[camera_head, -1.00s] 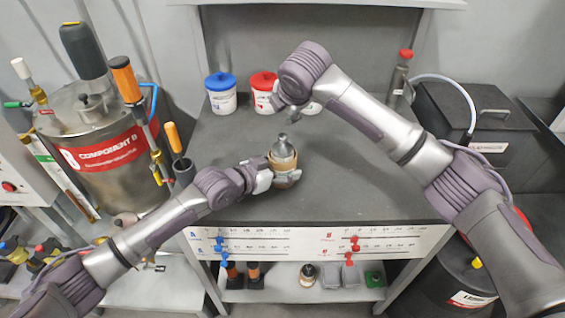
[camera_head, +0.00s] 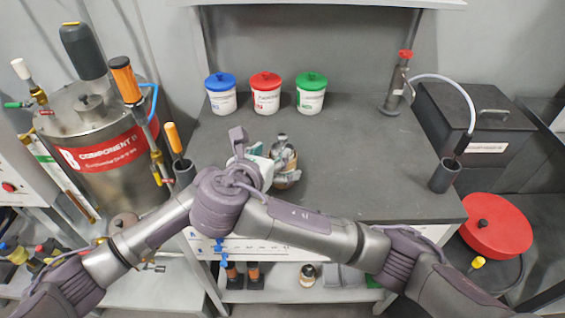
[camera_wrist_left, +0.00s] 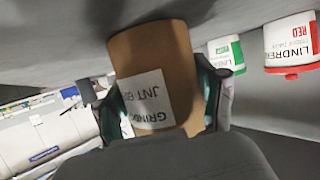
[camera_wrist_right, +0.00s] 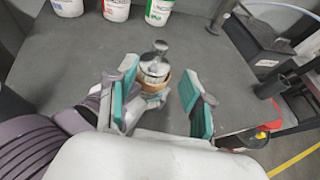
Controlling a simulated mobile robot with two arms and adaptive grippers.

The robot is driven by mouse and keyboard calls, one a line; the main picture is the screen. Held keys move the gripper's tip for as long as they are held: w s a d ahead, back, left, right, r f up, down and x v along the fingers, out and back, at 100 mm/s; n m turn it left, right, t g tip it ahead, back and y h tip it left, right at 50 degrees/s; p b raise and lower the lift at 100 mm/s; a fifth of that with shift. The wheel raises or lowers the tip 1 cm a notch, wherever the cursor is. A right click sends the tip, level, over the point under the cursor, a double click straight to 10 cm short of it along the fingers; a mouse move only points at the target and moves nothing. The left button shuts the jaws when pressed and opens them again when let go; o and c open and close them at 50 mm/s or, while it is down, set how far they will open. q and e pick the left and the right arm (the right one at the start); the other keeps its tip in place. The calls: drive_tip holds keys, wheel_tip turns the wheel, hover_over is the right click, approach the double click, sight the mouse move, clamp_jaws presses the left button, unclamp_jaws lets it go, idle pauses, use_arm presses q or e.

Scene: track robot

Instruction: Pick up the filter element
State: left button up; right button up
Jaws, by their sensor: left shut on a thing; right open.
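A brown cup (camera_wrist_left: 160,75) with a white label is over the dark worktop (camera_head: 350,170), between the teal pads of my left gripper (camera_wrist_left: 160,95), which is shut on it. A silver metal piece with a knob (camera_wrist_right: 156,62) stands upright in the cup's top; it also shows in the head view (camera_head: 282,148). I cannot tell which part is the filter element. My right gripper (camera_wrist_right: 160,82) is open, its teal-padded fingers pointing at the silver piece from the near side, with the piece appearing between and beyond them. My right arm hides most of my left gripper in the head view.
Blue (camera_head: 221,94), red (camera_head: 265,94) and green (camera_head: 311,93) lidded tubs stand at the back. A red-capped metal cylinder (camera_head: 397,85) stands back right, a dark holder (camera_head: 445,176) at the right edge. The worktop's right half is clear. A steel tank (camera_head: 95,125) is left.

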sight(281, 143)
drive_tip(key=x, duration=0.9)
drive_tip(key=shift+w+f, duration=0.15)
drive_tip(key=shift+f, duration=0.05)
drive_tip(key=shift+c, duration=0.3)
clamp_jaws()
